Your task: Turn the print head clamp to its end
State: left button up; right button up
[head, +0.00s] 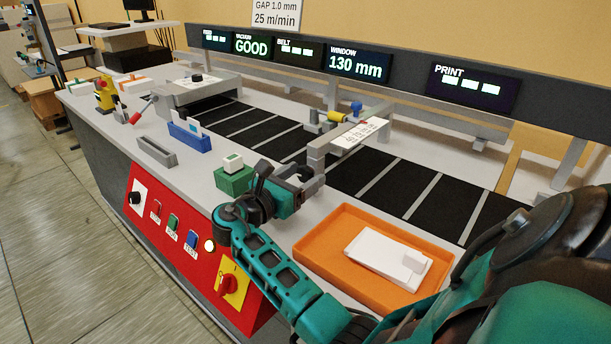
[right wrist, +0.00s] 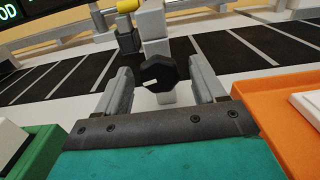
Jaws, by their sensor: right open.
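The print head clamp shows in the right wrist view as a black faceted knob (right wrist: 160,72) with a small white mark at its left side. It sits at the front of a grey post under the print head bridge (head: 345,135). My right gripper (head: 303,178) is open at the foot of that bridge in the head view. In the right wrist view its two grey fingers stand on either side of the knob, with a narrow gap showing on each side. In the head view the knob is mostly hidden by the gripper. My left gripper is not in view.
An orange tray (head: 312,262) with a white stack (head: 388,258) lies right of my right gripper. A green block with a white top (head: 233,177) stands close on its left. A red control panel (head: 160,212) is on the front face. The black belt (head: 395,190) runs behind.

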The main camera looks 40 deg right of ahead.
jog(key=shift+c, duration=0.5)
jog(key=c, duration=1)
jog(key=shift+o, duration=0.2)
jog(key=m, duration=0.2)
jog(key=shift+m+p, duration=0.4)
jog(key=shift+m, duration=2)
